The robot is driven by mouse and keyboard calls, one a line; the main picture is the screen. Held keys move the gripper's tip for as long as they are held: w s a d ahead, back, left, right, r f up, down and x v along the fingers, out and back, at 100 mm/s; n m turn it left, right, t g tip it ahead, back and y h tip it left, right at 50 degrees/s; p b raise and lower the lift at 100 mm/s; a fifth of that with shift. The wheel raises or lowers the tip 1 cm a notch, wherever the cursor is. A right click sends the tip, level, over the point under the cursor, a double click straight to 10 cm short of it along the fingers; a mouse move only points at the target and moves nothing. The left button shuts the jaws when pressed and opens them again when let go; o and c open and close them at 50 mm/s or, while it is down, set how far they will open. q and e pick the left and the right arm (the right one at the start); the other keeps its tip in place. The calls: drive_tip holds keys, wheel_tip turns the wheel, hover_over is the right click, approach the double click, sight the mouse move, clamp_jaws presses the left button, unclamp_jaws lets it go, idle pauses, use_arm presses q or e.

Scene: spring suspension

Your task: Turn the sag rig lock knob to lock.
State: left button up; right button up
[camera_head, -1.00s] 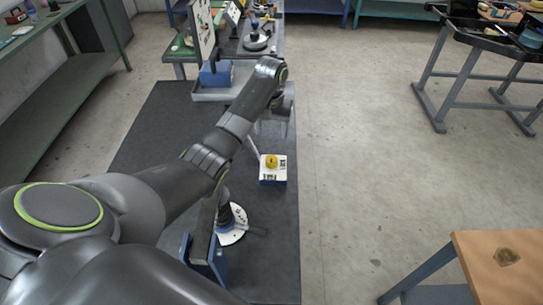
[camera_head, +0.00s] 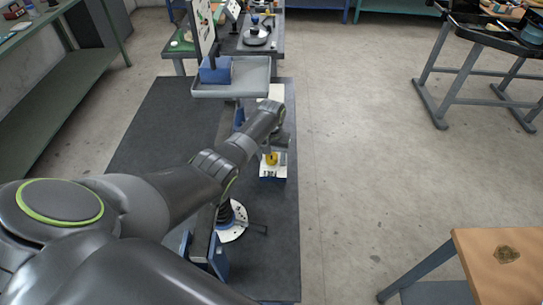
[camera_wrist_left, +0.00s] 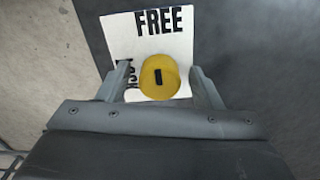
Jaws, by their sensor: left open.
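The yellow lock knob (camera_head: 271,159) stands on a white label plate (camera_head: 267,173) on a blue box. In the left wrist view the knob (camera_wrist_left: 160,77) has a short black mark on its top. The plate (camera_wrist_left: 180,50) reads FREE above the knob; a sideways word left of it is partly hidden by a finger. My left gripper (camera_head: 271,150) is over the box. Its fingers (camera_wrist_left: 163,84) are open, one on each side of the knob; whether they touch it I cannot tell. My right gripper is out of view.
A round white base (camera_head: 232,232) with a dark upright part stands nearer on the dark bench mat (camera_head: 150,130). A grey tray (camera_head: 250,90) and blue bin (camera_head: 215,70) lie farther back. The mat's right side is mostly clear.

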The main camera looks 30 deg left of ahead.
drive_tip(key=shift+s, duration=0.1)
use_arm(q)
drive_tip(key=c, duration=1)
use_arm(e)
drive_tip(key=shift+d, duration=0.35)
use_arm(q)
drive_tip(key=shift+r+n, duration=0.1)
drive_tip(key=shift+n, duration=0.2)
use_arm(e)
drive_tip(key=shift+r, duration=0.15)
use_arm(q)
drive_tip(key=n+p, duration=0.2)
drive_tip(key=n, duration=0.1)
drive_tip(key=n+p, duration=0.1)
drive_tip(key=n, duration=0.4)
drive_tip(key=n+p, duration=0.1)
drive_tip(key=n, duration=0.3)
drive_tip(key=shift+w, duration=0.1)
drive_tip(key=n, duration=0.5)
drive_tip(key=shift+p, duration=0.3)
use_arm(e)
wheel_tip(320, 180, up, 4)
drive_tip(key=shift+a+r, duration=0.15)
use_arm(q)
drive_tip(key=shift+w+n, duration=0.1)
drive_tip(key=shift+n, duration=0.3)
